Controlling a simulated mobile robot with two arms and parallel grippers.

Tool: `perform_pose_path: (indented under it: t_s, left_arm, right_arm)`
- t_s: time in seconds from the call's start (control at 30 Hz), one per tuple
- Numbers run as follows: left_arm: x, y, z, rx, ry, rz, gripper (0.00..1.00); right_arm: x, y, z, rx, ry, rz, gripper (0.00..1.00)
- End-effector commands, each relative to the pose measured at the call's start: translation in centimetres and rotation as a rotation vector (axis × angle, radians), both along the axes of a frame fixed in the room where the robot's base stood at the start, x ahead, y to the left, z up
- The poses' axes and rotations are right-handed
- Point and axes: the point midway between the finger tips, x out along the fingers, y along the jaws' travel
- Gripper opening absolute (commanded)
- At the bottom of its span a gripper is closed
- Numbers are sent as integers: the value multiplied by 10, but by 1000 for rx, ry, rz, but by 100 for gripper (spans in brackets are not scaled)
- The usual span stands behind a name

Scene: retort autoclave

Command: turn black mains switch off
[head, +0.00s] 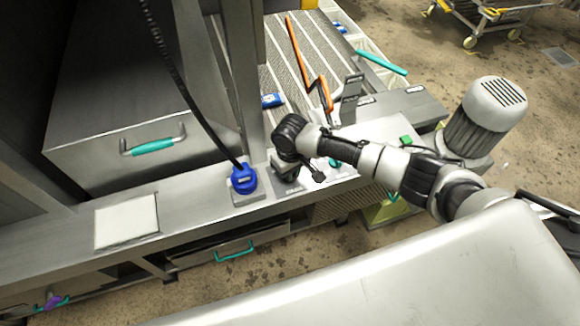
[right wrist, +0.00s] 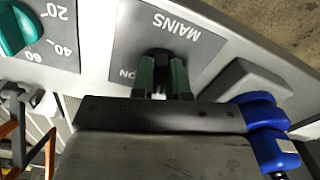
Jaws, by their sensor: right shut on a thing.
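The black mains switch (right wrist: 157,56) sits on a grey plate (right wrist: 190,40) marked MAINS in the right wrist view. Part of an ON label shows beside it. My right gripper (right wrist: 162,80) has its two fingers on either side of the switch and is shut on it. In the head view my right gripper (head: 286,172) is down over the plate (head: 288,188) on the bench front, and the arm hides the switch. The lower part of the switch is hidden between the fingers. My left gripper is not in view.
A blue plug (head: 243,180) with a black cable stands just left of the gripper. A teal dial (right wrist: 14,28) is on the panel's other side. A grey motor (head: 487,115) stands at right. A pale square plate (head: 126,220) lies at left.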

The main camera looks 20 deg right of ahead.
Motion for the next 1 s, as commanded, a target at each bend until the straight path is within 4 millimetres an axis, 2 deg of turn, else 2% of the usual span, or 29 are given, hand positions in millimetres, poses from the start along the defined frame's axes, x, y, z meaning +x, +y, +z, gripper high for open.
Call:
perform_pose_path:
  t_s: [0.2,0.5,1.0]
  left_arm:
    - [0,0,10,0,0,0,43]
    - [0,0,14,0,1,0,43]
    - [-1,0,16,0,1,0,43]
  right_arm:
    - [1,-1,2,1,-1,195,0]
    - [2,-2,1,2,-3,399,0]
    - [3,-2,1,2,-5,518,0]
